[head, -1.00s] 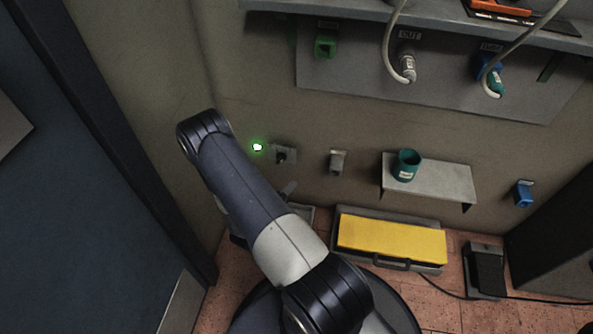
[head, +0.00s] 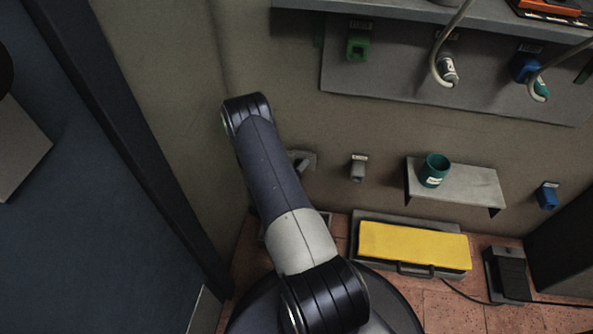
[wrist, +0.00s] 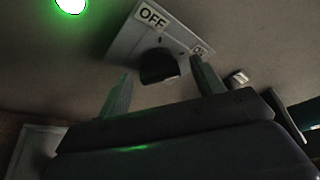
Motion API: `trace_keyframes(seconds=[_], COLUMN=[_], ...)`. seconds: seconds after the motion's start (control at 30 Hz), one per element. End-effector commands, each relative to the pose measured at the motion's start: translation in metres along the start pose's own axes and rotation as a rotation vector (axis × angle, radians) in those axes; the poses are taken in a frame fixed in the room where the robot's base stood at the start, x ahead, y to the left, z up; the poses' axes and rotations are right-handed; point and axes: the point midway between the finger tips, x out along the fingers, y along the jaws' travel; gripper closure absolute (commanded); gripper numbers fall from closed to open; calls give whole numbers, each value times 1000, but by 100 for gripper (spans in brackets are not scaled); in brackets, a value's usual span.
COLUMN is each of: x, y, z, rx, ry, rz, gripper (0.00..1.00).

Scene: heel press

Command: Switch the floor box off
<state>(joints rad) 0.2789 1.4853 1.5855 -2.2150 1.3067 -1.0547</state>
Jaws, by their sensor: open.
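In the wrist view a tilted pale plate (wrist: 185,42) on the wall carries an OFF label (wrist: 152,15) and a second, partly cut label that seems to read ON. A black switch knob (wrist: 158,67) stands out from the plate. A lit green lamp (wrist: 70,3) glows left of it. My gripper (wrist: 160,92) is open and empty, its two fingers apart below the knob, with no clear contact. In the head view my arm mostly hides the gripper and plate. A box with a yellow top (head: 414,243) and a front handle sits on the floor.
A black pedal (head: 508,273) with a cable lies right of the yellow-topped box. A small shelf (head: 470,186) holds a teal cup (head: 434,170). A grey wall holder (head: 358,168) is right of my arm. A dark door (head: 80,200) stands at left.

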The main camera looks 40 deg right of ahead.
Motion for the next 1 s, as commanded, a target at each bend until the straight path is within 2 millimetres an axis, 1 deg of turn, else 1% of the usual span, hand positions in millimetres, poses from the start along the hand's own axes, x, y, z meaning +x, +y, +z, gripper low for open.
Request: trace_keyframes(seconds=[0.13, 0.67, 0.7, 1.0], x=[0, 0, 0, 0], y=[0, 0, 0, 2], z=[0, 0, 0, 0], rx=[0, 0, 0, -43], ry=[0, 0, 0, -1], rz=[0, 0, 0, -17], gripper=[36, 80, 81, 81])
